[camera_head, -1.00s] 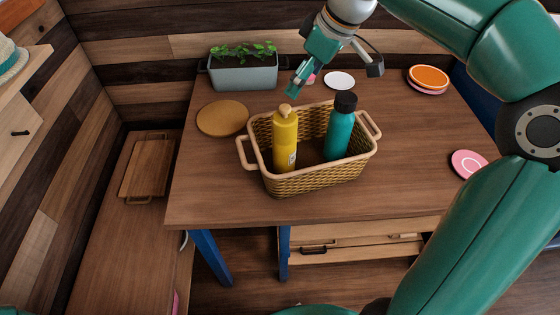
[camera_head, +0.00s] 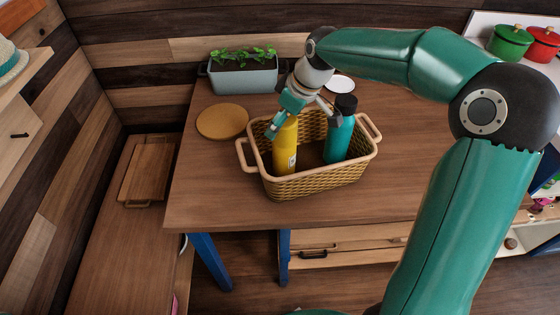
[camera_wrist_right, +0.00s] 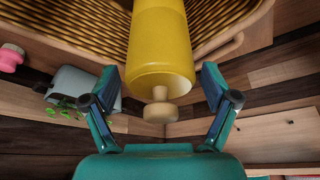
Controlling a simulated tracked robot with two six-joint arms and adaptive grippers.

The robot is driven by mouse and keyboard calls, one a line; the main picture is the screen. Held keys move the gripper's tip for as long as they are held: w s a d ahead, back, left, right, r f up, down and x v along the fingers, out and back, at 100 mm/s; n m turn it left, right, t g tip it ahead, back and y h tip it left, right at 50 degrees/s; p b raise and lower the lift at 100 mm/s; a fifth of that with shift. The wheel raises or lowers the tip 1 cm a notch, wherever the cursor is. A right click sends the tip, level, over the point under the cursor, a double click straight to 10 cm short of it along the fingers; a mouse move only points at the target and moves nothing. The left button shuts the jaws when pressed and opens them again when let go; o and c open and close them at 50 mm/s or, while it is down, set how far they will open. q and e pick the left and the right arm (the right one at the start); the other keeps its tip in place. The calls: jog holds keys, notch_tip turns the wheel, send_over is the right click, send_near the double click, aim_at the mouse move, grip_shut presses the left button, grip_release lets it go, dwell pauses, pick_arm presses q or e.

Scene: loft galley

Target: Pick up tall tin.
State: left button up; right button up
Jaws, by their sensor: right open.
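The tall tin (camera_head: 285,150) is yellow and stands upright in the left part of a wicker basket (camera_head: 318,183). In the right wrist view the tin (camera_wrist_right: 160,45) shows a pale knob-like stopper. My right gripper (camera_head: 300,121) is at the top of the tin and covers its stopper in the head view. In the right wrist view its open fingers (camera_wrist_right: 160,76) lie on either side of the tin's top, with gaps on both sides. A teal bottle (camera_head: 338,138) with a black cap stands in the basket's right part. My left gripper is not in view.
The basket stands on a wooden table (camera_head: 220,195). Behind it are a grey planter (camera_head: 245,80), a round wooden board (camera_head: 222,121) and a white plate (camera_head: 340,83). Bare tabletop lies in front of the basket. Green (camera_head: 510,42) and red pots (camera_head: 542,43) stand back right.

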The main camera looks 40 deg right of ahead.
jog(key=shift+x, duration=0.8)
jog(key=shift+r, duration=0.1)
grip_shut()
